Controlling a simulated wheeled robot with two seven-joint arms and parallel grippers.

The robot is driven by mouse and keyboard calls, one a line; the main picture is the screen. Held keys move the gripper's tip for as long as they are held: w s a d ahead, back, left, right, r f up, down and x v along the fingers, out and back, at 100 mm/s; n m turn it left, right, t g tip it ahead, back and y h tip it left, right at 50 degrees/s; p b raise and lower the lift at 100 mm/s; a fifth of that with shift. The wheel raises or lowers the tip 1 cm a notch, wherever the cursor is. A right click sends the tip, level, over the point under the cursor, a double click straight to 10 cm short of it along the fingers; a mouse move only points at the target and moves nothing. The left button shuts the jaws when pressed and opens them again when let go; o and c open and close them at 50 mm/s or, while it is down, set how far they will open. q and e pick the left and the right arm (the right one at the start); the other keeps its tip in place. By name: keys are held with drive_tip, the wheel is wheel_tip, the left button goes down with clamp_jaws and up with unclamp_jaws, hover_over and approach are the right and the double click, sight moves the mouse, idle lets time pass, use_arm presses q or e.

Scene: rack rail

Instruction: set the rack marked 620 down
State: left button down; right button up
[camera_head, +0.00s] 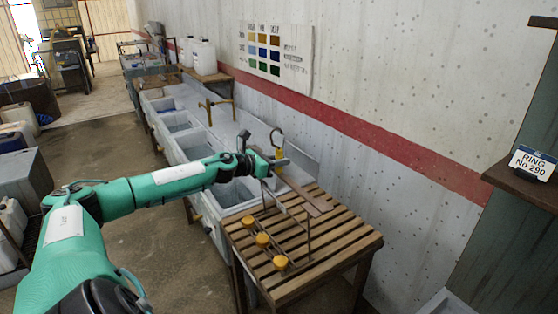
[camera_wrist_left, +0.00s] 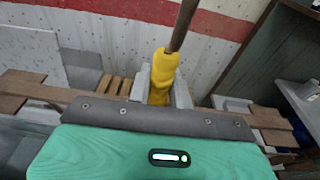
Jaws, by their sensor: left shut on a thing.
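My left gripper (camera_head: 272,162) is shut on the rack's upright at a yellow grip (camera_wrist_left: 161,75), with a rod rising from it in the left wrist view. The rack (camera_head: 309,232) is a thin brown metal frame with a hook on top and several yellow knobs along its low bar. It is over the slatted wooden table (camera_head: 343,241); whether it touches the slats I cannot tell. A flat brown bar (camera_head: 303,193) slants down to the right from the gripper. No 620 mark is legible. My right gripper is not in view.
A row of grey sinks (camera_head: 180,123) runs back along the wall from the table. A dark shelf (camera_head: 522,184) at the right carries a sign reading RING No 290 (camera_head: 533,163). A colour chart (camera_head: 275,48) is on the wall. The table's right part is bare.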

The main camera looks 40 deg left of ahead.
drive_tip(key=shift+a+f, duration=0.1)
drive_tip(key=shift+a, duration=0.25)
use_arm(q)
drive_tip(key=shift+f+b, duration=0.25)
drive_tip(key=shift+b, duration=0.1)
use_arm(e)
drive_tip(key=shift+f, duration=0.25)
use_arm(q)
drive_tip(key=c, duration=1.2)
unclamp_jaws()
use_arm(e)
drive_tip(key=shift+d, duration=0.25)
use_arm(q)
drive_tip(key=shift+o, duration=0.8)
drive_tip(key=shift+f, duration=0.1)
drive_tip(key=o, duration=1)
drive_tip(key=shift+o, duration=0.2)
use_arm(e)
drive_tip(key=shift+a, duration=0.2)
